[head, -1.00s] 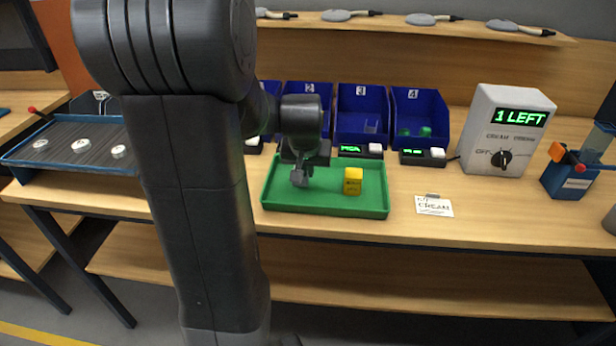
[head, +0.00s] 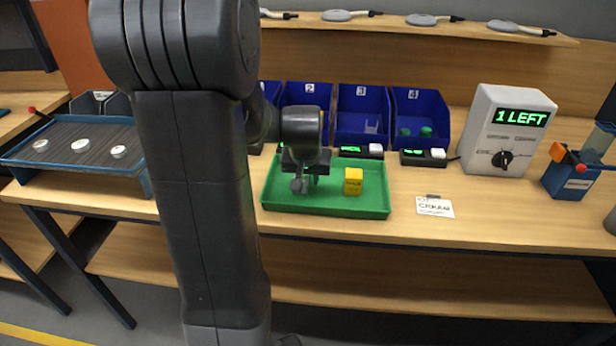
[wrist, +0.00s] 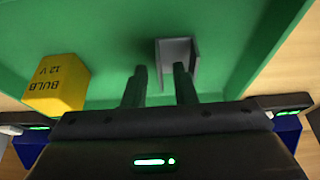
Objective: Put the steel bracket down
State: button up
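The grey steel bracket (wrist: 178,50), a small U-shaped piece, shows in the wrist view against the green tray floor. It also shows low under the gripper in the head view (head: 298,186). My gripper (wrist: 160,72) is open, its two dark fingers apart. The right fingertip overlaps the bracket in the picture; the left fingertip is left of it. I cannot tell whether a finger touches it. The gripper is low over the left part of the green tray (head: 330,211).
A yellow bulb box (head: 353,181) stands in the tray, right of my gripper; it also shows in the wrist view (wrist: 57,84). Blue bins (head: 362,104) and small lit displays stand behind. A white control box (head: 507,130) reads "1 LEFT". A paper card (head: 435,207) lies right of the tray.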

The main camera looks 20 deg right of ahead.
jog(key=v, duration=1.2)
jog(key=shift+r, duration=0.15)
jog(key=shift+c, duration=0.3)
grip_shut()
dwell(1.0)
